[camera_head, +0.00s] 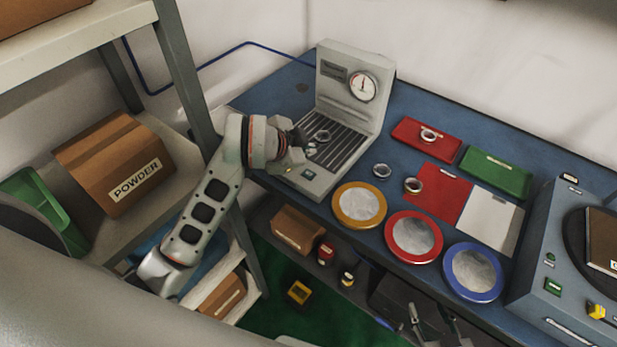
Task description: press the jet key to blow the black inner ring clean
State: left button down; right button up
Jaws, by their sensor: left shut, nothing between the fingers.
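The grey blowing station (352,98), with a dial gauge on its upright back, stands at the far left of the blue bench. A ring (322,136) lies on its dark slatted bed; it looks dark with a pale rim, and its exact colour is hard to tell. My left gripper (304,148) is shut and empty over the left front part of the bed, left of the ring and close to the key. I cannot tell whether it touches the station. My right gripper is out of view.
More rings lie on the red tray (408,143), on the bench (382,171) and by the red mat (440,187). Yellow, red and blue-rimmed dishes (359,205) line the front edge. A green tray (496,180) and a grey machine (548,245) are at right; shelving is at left.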

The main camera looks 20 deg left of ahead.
aim_at(307, 176)
pick_arm(q)
notch_tip(307, 176, down, 3)
jog(key=shift+f+b, duration=0.1)
jog(key=shift+b, duration=0.75)
notch_tip(307, 176, down, 2)
jog(key=shift+b, duration=0.9)
jog(key=shift+f, duration=0.25)
pick_arm(e)
jog(key=f, duration=0.5)
jog(key=shift+s+a+f, duration=0.1)
jog(key=shift+s, duration=0.1)
jog(key=shift+w+r, duration=0.15)
jog(key=shift+r, duration=0.15)
jog(key=shift+f, duration=0.25)
pick_arm(q)
jog(key=shift+f+b, duration=0.1)
jog(key=shift+b, duration=0.2)
pick_arm(e)
jog(key=shift+f, duration=0.1)
pick_arm(q)
jog(key=shift+f+b, duration=0.3)
jog(key=shift+f, duration=0.05)
pick_arm(e)
jog(key=shift+s+f, duration=0.2)
jog(key=shift+f, duration=0.1)
